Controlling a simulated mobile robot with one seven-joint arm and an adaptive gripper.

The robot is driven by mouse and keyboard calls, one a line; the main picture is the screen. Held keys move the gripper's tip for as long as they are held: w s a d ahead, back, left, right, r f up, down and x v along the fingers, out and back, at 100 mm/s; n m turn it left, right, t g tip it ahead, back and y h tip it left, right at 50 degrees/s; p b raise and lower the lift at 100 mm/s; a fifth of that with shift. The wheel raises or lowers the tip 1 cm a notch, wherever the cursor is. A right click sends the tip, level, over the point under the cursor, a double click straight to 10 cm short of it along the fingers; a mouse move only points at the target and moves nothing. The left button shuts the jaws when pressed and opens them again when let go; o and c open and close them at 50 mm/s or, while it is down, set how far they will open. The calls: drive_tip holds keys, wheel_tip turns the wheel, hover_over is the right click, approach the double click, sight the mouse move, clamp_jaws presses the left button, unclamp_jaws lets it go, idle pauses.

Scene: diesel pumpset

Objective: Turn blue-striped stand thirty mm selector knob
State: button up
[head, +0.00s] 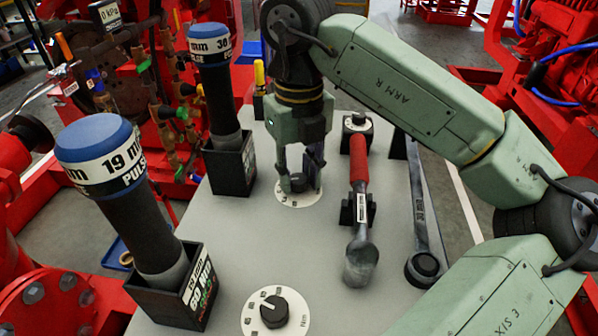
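The far selector knob (298,183) is a small dark knob on a round white dial (292,200), on the grey tabletop beside the stand of the 30 mm tool. My gripper (299,180) points down over this dial, with one finger to each side of the knob. I cannot tell whether the fingers touch it. The blue-capped 30 mm tool (218,90) stands upright in a black box stand (232,168) left of my gripper. Blue stripes on that stand cannot be made out. The knob's pointer is not clear.
A near knob (273,309) on a white dial sits beside the 19 mm tool (120,190) in its labelled black stand (182,300). A red-handled tool (359,190) and a long dark wrench (421,230) lie right of my gripper. Red machinery surrounds the table.

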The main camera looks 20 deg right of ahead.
sight(299, 179)
drive_tip(key=o, duration=0.4)
wheel_tip(299, 179, up, 12)
idle(0.6)
